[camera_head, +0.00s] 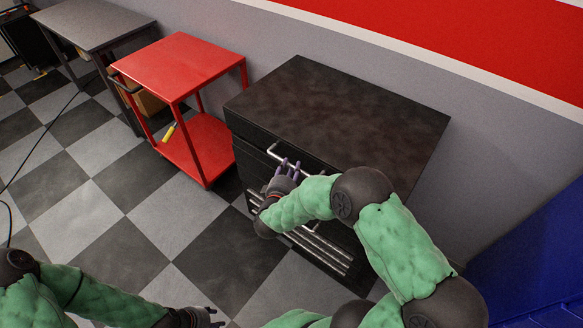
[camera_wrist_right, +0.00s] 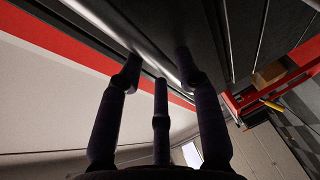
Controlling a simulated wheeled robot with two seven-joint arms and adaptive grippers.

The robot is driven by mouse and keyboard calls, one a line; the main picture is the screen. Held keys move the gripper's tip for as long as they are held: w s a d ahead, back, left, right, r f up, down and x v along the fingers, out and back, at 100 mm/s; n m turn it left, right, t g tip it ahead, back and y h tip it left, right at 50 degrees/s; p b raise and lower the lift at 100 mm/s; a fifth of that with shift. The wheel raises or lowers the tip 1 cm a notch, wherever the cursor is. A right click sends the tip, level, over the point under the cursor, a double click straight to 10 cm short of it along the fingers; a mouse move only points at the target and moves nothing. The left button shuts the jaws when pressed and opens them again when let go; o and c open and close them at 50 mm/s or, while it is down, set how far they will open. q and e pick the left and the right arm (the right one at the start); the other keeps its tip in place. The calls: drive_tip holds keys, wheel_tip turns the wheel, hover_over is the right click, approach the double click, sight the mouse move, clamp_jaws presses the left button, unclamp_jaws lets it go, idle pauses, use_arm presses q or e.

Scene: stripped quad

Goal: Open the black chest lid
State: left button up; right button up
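The black chest (camera_head: 340,110) stands against the wall, with its dark lid down. A silver bar handle (camera_head: 274,153) runs along its upper front edge. My right gripper (camera_head: 288,168) is at this handle with its purple fingers pointing up. In the right wrist view the fingers of my right gripper (camera_wrist_right: 158,70) are spread apart, with the silver handle (camera_wrist_right: 152,52) close to their tips. I cannot tell if they touch it. My left gripper (camera_head: 212,317) is low over the floor, away from the chest. Its fingers are too small to judge.
A red cart (camera_head: 180,65) stands left of the chest, with a yellow-handled tool (camera_head: 169,133) on it. A grey table (camera_head: 90,22) is further left. More silver bars (camera_head: 315,245) run along the lower chest front. A blue object (camera_head: 535,255) is at the right. Checkered floor lies open in front.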

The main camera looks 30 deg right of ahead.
drive_tip(key=shift+x, duration=1)
clamp_jaws()
